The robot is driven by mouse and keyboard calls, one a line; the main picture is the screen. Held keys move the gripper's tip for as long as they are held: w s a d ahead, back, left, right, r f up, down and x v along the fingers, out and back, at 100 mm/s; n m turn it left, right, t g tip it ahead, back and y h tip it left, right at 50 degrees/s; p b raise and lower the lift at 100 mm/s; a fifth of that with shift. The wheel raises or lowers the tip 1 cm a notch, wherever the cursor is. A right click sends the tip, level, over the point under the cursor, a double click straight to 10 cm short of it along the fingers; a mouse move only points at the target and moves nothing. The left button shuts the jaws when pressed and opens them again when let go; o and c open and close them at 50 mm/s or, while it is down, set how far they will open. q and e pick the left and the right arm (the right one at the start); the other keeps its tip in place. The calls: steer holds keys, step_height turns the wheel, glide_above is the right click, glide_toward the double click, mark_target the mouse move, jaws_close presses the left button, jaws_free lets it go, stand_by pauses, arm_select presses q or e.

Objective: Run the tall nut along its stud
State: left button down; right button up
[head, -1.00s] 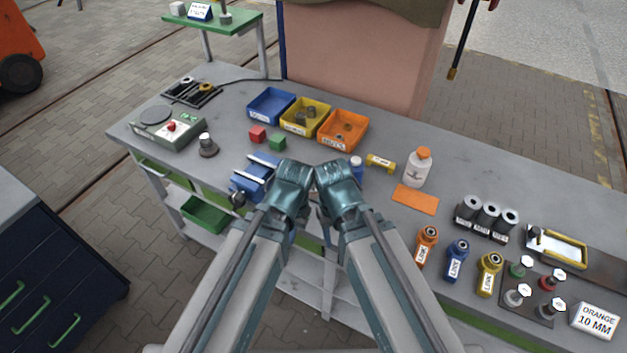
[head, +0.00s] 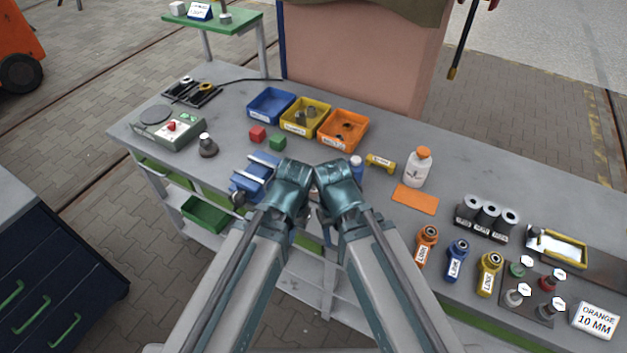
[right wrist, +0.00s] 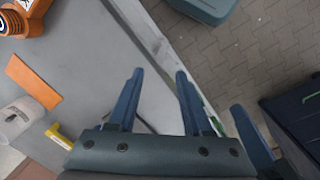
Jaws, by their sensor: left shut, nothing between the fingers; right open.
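I cannot pick out the tall nut or its stud for certain. A dark plate (head: 507,303) at the right end of the bench bears several short coloured and grey upright pieces with white hexagonal tops. My left gripper (head: 290,186) and my right gripper (head: 338,188) are side by side over the bench's front edge in the head view, and their fingers are hidden there. In the right wrist view my right gripper (right wrist: 158,88) shows two separated blue fingers with nothing between them. My left gripper is shut and empty.
A blue vise-like block (head: 250,180) stands left of my grippers. Blue (head: 270,104), yellow (head: 305,117) and orange (head: 342,130) bins stand behind.

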steer(key=shift+o, duration=0.3)
steer(key=shift+o, duration=1.1)
steer(key=shift+w+r, duration=0.15)
steer(key=shift+w, duration=0.05)
step_height(320, 180, up, 10)
steer(key=n+y+p, duration=0.1)
steer(key=n+p, duration=0.9)
steer(key=n, duration=1.2)
glide_above(314, 180)
steer(key=shift+f+n, duration=0.2)
steer(key=shift+n, duration=0.1)
steer(key=shift+f, duration=0.1)
step_height(314, 180, down, 14)
steer(key=b, duration=1.3)
steer(key=shift+r+b, duration=0.2)
steer(key=shift+b, duration=0.2)
